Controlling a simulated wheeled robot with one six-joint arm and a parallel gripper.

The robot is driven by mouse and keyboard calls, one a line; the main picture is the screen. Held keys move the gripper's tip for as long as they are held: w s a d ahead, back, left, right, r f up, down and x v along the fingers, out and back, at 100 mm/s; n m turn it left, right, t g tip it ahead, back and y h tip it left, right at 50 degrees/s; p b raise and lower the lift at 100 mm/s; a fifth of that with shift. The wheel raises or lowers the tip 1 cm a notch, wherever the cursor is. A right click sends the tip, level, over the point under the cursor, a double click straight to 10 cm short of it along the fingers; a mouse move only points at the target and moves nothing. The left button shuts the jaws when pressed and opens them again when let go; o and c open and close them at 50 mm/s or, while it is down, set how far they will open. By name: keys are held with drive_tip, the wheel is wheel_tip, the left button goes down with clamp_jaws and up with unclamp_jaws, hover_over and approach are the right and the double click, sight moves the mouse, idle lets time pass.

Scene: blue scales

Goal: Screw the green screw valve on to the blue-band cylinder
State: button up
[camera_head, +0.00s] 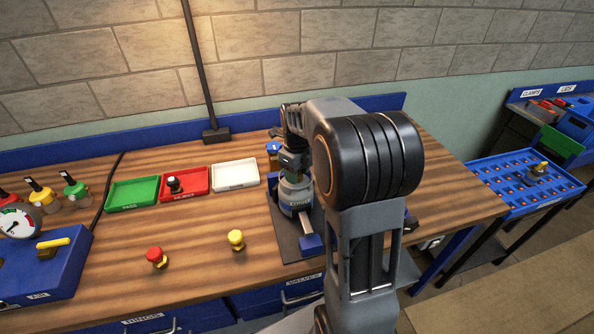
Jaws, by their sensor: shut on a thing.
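The cylinder (295,196) is grey with a blue band and stands upright on a dark base plate on the bench. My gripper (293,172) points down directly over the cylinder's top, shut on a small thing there. That thing is mostly hidden by the fingers; from its place it appears to be the green screw valve, but no clear green shows. Whether its thread sits in the cylinder's neck cannot be seen. My arm covers the area right of the cylinder.
A yellow valve (236,239) and a red valve (155,257) stand loose in front. Green (133,193), red (197,182) and white (236,175) trays lie behind. A blue gauge box (45,268) is at left. A blue-topped piece (273,150) stands behind the cylinder.

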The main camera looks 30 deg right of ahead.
drive_tip(key=shift+w+d+r+m, duration=0.1)
drive_tip(key=shift+w+r+m, duration=0.1)
drive_tip(key=shift+m, duration=0.8)
drive_tip(key=o, duration=0.8)
drive_tip(key=shift+w+d+f, duration=0.1)
drive_tip(key=shift+w+f, duration=0.05)
drive_tip(key=shift+o, duration=1.4)
